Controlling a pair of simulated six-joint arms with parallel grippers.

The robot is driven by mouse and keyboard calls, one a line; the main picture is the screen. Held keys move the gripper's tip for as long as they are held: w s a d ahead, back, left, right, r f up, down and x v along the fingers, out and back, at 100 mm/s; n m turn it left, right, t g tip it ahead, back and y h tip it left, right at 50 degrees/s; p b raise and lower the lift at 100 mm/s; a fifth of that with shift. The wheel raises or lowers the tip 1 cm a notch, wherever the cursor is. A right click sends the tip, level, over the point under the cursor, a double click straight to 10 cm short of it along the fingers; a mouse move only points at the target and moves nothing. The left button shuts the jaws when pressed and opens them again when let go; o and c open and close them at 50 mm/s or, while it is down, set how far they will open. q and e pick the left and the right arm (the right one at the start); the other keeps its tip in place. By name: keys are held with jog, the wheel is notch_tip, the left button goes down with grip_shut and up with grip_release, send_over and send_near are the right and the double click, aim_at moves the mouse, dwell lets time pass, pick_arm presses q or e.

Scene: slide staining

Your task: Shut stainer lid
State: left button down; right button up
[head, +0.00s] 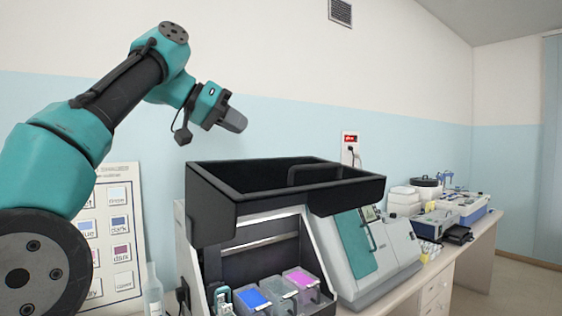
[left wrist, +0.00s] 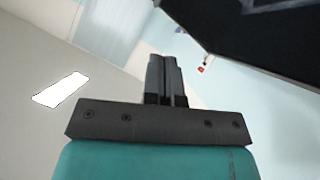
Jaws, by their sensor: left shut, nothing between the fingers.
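The stainer lid (head: 230,212) is a black, tray-like cover with a handle bar, raised above the stainer (head: 330,245). The stainer's front is open, with blue, grey and magenta staining dishes (head: 280,290) showing inside. My left gripper (head: 238,124) is shut and empty, above and behind the lid, apart from it. In the left wrist view the shut fingers (left wrist: 165,70) point up the picture, and a dark panel, likely the lid (left wrist: 255,35), fills the upper right. My right gripper is not in view.
A colour chart (head: 122,240) stands against the wall at left, with a clear bottle (head: 153,292) before it. A teal-fronted machine part (head: 356,243) adjoins the stainer. Several boxes and instruments (head: 440,205) crowd the bench at right. The air above the lid is free.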

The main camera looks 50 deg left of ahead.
pick_arm(q)
jog(key=shift+w, duration=0.15)
send_over(283, 185)
jog(key=s+a, duration=0.1)
jog(key=a, duration=0.1)
notch_tip(283, 185, down, 5)
jog(key=shift+s+d+r, duration=0.1)
jog(key=shift+r, duration=0.05)
jog(key=shift+w+d+f, duration=0.15)
jog(key=shift+d+f, duration=0.1)
jog(key=shift+f, duration=0.35)
jog(key=shift+w+d+f, duration=0.15)
jog(key=shift+d+f, duration=0.05)
jog(key=shift+f, duration=0.35)
jog(key=shift+w+d+f, duration=0.2)
jog(key=shift+d+f, duration=0.1)
jog(key=shift+f, duration=0.4)
jog(key=shift+d, duration=0.1)
